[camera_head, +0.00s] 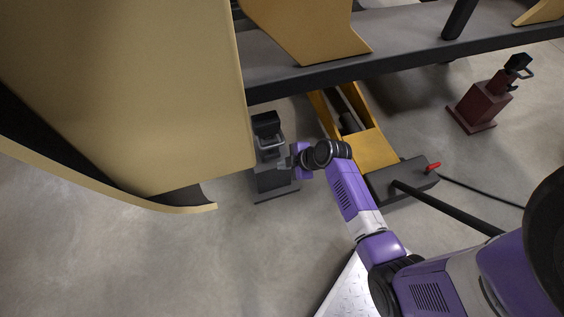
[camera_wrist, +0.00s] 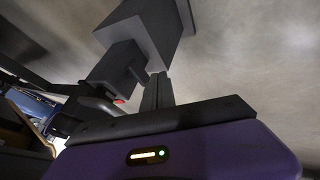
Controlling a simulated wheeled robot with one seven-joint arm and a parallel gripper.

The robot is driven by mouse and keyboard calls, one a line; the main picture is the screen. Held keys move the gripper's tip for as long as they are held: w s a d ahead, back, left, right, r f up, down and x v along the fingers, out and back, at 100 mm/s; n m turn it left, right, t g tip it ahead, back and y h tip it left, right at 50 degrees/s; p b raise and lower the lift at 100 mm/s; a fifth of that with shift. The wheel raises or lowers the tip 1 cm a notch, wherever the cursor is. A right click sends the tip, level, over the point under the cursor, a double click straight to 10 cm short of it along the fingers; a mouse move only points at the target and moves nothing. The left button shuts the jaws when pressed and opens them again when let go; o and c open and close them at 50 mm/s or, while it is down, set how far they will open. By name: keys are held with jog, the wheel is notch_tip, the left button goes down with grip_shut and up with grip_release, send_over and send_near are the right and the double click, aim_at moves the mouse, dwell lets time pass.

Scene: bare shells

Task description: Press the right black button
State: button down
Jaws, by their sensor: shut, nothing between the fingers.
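A dark grey post (camera_head: 272,178) with a black head and a pale looped handle stands on the floor, left of centre in the head view. My gripper (camera_wrist: 158,78) is shut and empty. In the head view it is at the right side of this post, partly hidden by my wrist. In the wrist view the grey post (camera_wrist: 150,28) rises just beyond the fingertips; I cannot tell whether they touch it. A small red spot (camera_wrist: 119,101) shows left of the fingers. No black button can be made out clearly in either view.
A large tan body panel (camera_head: 130,80) hangs at the left, close to the post. A dark red post (camera_head: 482,103) stands farther right. A dark beam (camera_head: 400,50) crosses above.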

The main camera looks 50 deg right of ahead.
jog(key=p+v, duration=0.2)
jog(key=v, duration=0.5)
jog(key=shift+s, duration=0.1)
dwell(0.5)
